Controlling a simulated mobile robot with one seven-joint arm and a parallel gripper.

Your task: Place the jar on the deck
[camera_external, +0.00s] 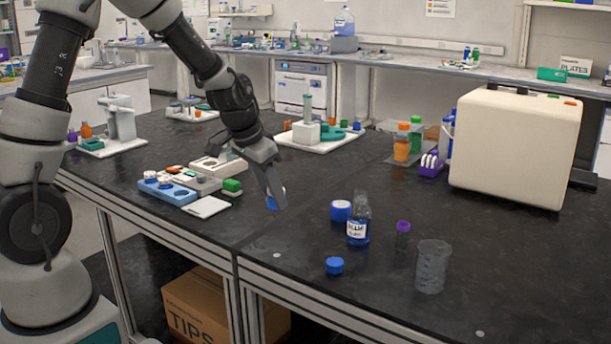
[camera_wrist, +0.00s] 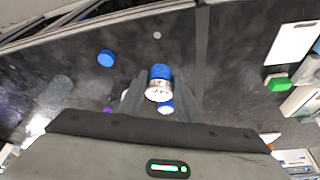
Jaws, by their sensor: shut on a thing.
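My gripper (camera_external: 272,185) hangs over the middle of the black bench, shut on a small jar. In the wrist view the jar (camera_wrist: 160,82), blue with a white band, is between the two fingers. In the external view the fingers mostly hide it, and only bits of blue and white (camera_external: 271,203) show. The height of the jar above the bench is hard to tell. Left of the gripper is a group of low modules: a blue rack (camera_external: 166,194) holding round-topped pieces, a grey block, a white block (camera_external: 217,167) and a white plate (camera_external: 205,208). Which one is the deck is unclear.
Right of my gripper stand another blue-and-white jar (camera_external: 341,211), a labelled bottle (camera_external: 358,231), a purple-capped vial (camera_external: 403,237) and a clear beaker (camera_external: 432,268). A blue cap (camera_external: 335,266) lies in front. The bench's front middle is clear.

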